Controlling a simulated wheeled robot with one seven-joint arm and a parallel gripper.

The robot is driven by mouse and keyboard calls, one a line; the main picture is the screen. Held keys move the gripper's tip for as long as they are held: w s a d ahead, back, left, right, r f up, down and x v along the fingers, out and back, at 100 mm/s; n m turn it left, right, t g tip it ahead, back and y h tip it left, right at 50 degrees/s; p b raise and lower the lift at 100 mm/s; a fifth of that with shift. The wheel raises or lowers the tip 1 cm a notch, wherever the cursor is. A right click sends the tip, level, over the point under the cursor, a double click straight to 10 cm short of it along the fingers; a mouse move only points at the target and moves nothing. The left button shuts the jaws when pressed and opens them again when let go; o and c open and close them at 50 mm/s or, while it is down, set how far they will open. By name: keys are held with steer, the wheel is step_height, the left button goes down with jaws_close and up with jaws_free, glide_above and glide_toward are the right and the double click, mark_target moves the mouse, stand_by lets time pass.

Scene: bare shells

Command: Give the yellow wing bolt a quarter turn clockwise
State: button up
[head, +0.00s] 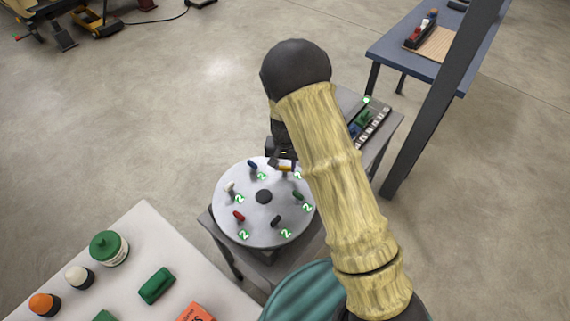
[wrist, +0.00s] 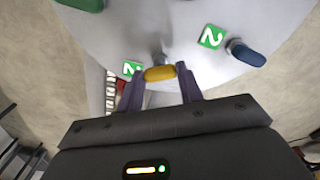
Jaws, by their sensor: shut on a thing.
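The yellow wing bolt (wrist: 159,73) lies between my gripper's fingers in the wrist view, near the edge of the round grey plate. My gripper (wrist: 160,88) is shut on it, one finger at each end of the wing. In the head view the yellow wing bolt (head: 286,168) shows as a small patch at the plate's far edge, partly hidden by my gripper (head: 283,160). The round plate (head: 248,222) also carries blue (head: 252,164), white (head: 229,187), red (head: 238,215), black (head: 276,221) and green (head: 297,196) wing bolts.
Green number labels sit beside the bolts, and a dark hub (head: 264,197) is at the plate's centre. A tray of small parts (head: 372,127) lies behind my arm. A white table (head: 130,255) with bottles and blocks stands at front left. A dark post (head: 440,100) rises at right.

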mark_target(285, 166)
steer(key=m, duration=0.6)
steer(key=shift+w+r+p, duration=0.1)
steer(key=shift+w+p, duration=0.05)
steer(key=shift+p, duration=0.15)
steer(key=shift+m, duration=0.3)
steer(key=o, duration=1)
step_height(285, 166, up, 17)
steer(key=b, duration=0.3)
steer(key=shift+r, duration=0.15)
